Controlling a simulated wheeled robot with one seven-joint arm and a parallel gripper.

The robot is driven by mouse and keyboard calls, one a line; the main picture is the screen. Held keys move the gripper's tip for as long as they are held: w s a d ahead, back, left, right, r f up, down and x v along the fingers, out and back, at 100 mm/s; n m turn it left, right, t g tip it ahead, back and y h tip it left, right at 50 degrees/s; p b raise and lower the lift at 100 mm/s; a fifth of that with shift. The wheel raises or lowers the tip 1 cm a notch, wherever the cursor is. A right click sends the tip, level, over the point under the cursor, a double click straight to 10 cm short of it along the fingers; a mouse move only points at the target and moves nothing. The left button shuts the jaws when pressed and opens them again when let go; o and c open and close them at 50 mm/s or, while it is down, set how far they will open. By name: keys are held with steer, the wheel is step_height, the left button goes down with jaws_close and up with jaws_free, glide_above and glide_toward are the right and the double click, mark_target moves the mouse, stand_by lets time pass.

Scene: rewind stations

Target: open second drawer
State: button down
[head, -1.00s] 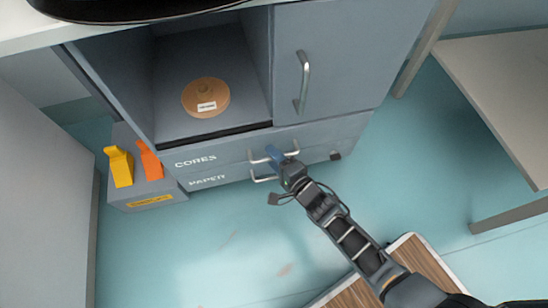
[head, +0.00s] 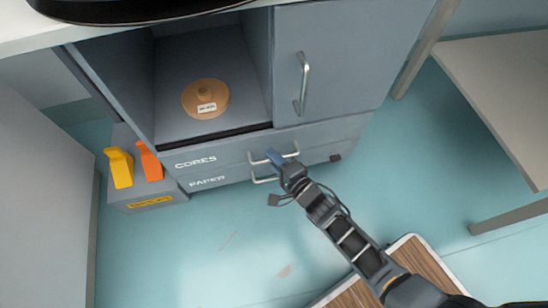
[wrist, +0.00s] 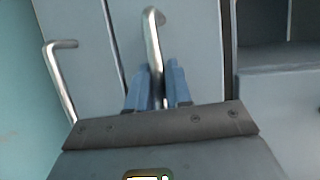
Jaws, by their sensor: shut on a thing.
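The upper drawer, marked CORES (head: 220,158), and the lower drawer, marked PAPER (head: 225,176), sit one above the other under the open compartment. Both look shut. My gripper (head: 276,158) is at the upper drawer's bar handle (head: 294,149). In the wrist view, my gripper's blue fingers (wrist: 158,80) are shut on that handle (wrist: 152,35), one on each side of the bar. The lower drawer's handle (head: 262,181) is free; it also shows at the left of the wrist view (wrist: 58,80). My fingers and wrist hide part of the handles in the head view.
A brown disc (head: 205,98) lies in the open compartment. A door with a vertical handle (head: 302,82) is right of it. A grey bin (head: 150,190) with yellow and orange things stands at left. A table (head: 505,95) stands right.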

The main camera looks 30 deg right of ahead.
steer(key=s+a+p, duration=0.1)
steer(key=s+a, duration=0.3)
steer(key=s, duration=0.9)
steer(key=s+a+p, duration=0.1)
steer(key=s+a, duration=0.4)
steer(key=s, duration=0.9)
steer(key=shift+p, duration=0.3)
steer(key=shift+s, duration=0.1)
steer(key=c, duration=1.1)
jaws_free()
steer(key=shift+s+d+r+p, duration=0.15)
steer(key=shift+s+r+p, duration=0.05)
steer(key=shift+s, duration=1.05)
steer(key=shift+s+d+r+p, duration=0.1)
steer(key=shift+s+r+p, duration=0.15)
steer(key=shift+s, duration=1.05)
steer(key=shift+s+d+r+p, duration=0.15)
steer(key=shift+s+r+p, duration=0.05)
steer(key=shift+s, duration=1.05)
steer(key=shift+r, duration=0.1)
